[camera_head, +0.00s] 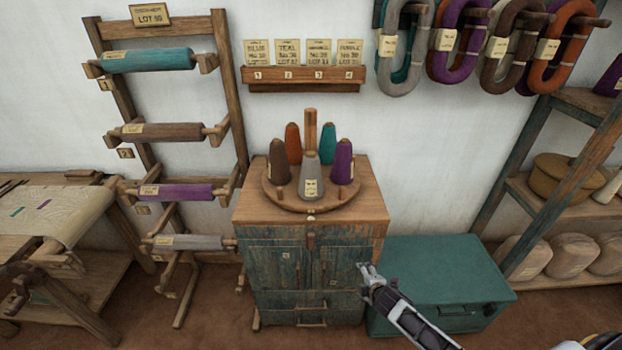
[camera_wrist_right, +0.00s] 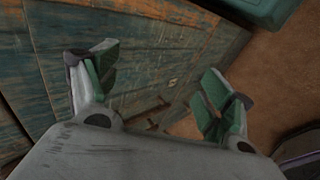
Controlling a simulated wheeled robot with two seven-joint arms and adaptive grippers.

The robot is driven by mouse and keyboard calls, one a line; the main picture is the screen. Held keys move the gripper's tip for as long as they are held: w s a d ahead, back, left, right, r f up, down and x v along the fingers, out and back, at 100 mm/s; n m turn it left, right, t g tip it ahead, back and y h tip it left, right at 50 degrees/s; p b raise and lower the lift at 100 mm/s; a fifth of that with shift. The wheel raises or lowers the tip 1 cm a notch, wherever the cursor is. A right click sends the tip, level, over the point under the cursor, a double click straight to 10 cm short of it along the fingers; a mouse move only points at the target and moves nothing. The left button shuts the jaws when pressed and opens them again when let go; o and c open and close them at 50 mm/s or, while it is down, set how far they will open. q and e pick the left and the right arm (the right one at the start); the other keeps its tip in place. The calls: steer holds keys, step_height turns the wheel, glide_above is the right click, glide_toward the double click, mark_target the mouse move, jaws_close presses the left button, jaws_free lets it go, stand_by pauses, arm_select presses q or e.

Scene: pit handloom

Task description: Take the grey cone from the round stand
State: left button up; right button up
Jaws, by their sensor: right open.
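The grey cone (camera_head: 311,178) stands upright at the front of the round stand (camera_head: 282,200), with a small label on its face. The stand sits on top of a wooden cabinet (camera_head: 376,202). My right gripper (camera_head: 366,277) is in front of the cabinet's right side, lower than the cabinet top and well below the cone. In the right wrist view its fingers (camera_wrist_right: 160,92) are spread apart with nothing between them, facing the worn blue-green cabinet front. The cone is not visible in that view. My left gripper is not in view.
Brown (camera_head: 279,163), orange (camera_head: 293,143), teal (camera_head: 328,144) and purple (camera_head: 342,162) cones surround a wooden post (camera_head: 310,128) on the stand. A green chest (camera_head: 440,268) is right of the cabinet. A roll rack (camera_head: 240,120) stands left; yarn skeins (camera_head: 399,75) hang above right.

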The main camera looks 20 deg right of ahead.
steer(key=w+a+r+n+t, duration=0.1)
steer(key=w+r+n, duration=0.1)
steer(key=r, duration=0.4)
steer(key=w+a+r+n+t, duration=0.1)
steer(key=w+a+r, duration=0.1)
steer(key=r, duration=0.5)
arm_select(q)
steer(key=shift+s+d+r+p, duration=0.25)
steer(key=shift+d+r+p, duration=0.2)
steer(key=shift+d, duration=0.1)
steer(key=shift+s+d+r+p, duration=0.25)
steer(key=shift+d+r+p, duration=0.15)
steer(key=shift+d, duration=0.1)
arm_select(e)
steer(key=n+t+y, duration=0.5)
steer(key=n+y, duration=0.2)
steer(key=n, duration=1.4)
glide_toward(316, 168)
steer(key=shift+s, duration=0.4)
steer(key=shift+w, duration=0.15)
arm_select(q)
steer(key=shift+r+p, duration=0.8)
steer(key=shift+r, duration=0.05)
arm_select(e)
steer(key=shift+x, duration=4.15)
steer(key=shift+d, duration=0.1)
